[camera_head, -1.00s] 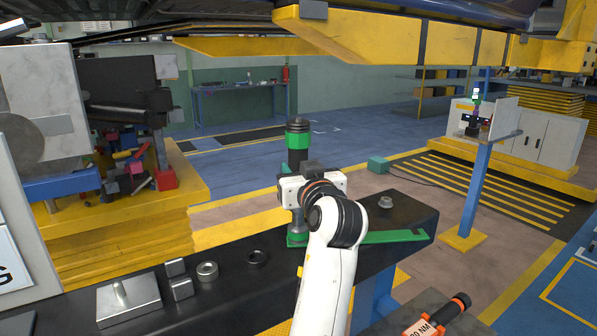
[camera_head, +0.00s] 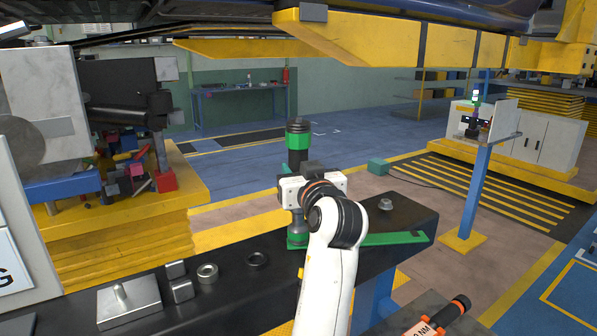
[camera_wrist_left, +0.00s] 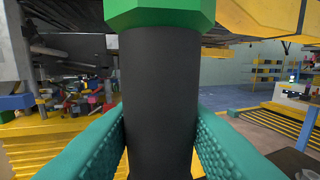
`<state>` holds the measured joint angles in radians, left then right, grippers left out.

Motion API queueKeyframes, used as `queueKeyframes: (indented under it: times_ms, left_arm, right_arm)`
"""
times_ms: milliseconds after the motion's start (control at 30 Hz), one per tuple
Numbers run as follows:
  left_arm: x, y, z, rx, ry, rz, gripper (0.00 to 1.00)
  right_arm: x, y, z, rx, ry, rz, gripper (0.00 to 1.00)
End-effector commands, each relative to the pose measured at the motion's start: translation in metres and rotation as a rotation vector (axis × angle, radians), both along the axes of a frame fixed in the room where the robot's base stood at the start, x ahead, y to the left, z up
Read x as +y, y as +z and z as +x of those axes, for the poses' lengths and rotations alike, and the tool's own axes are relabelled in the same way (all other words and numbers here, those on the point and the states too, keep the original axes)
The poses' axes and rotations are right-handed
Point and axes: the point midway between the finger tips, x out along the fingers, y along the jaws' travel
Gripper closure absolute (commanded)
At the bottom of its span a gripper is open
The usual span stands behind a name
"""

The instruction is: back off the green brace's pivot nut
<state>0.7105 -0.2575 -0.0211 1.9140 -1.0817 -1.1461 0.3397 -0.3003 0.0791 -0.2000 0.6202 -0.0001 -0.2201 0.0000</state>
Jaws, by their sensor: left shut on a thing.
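My left gripper (camera_head: 297,178) is shut on an upright black and green cylindrical tool (camera_head: 298,136). In the left wrist view its teal ridged fingers (camera_wrist_left: 158,140) press on both sides of the tool's black barrel (camera_wrist_left: 158,90), below a green collar. The tool's grey lower end (camera_head: 297,226) stands over the left end of the green brace (camera_head: 395,238), which lies flat on the dark bench. The pivot nut is hidden there by the tool and my white arm, so I cannot tell how the tool sits on it. My right gripper is not in view.
On the bench (camera_head: 225,305) lie a silver ring (camera_head: 208,271), a black ring (camera_head: 257,258), a metal plate with a peg (camera_head: 128,302), small grey blocks and a flanged nut (camera_head: 386,204). An orange-black torque tool (camera_head: 440,317) lies at the lower right. Yellow beams hang overhead.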

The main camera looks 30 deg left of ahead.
Motion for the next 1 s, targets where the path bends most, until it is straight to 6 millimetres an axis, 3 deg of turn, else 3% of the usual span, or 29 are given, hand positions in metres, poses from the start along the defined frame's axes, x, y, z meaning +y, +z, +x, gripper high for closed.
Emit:
queueKeyframes:
  times_ms: [33, 567, 1000]
  left_arm:
    - [0.000, -0.008, 0.001, 0.020, 0.002, -0.010, 1.00]
    - [0.001, -0.005, 0.001, 0.019, 0.003, -0.010, 1.00]
    - [0.000, 0.020, 0.000, 0.009, 0.002, -0.006, 1.00]
  right_arm:
    - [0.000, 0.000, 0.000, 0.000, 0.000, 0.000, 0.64]
    - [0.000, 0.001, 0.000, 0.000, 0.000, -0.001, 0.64]
    - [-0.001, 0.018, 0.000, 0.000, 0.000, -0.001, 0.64]
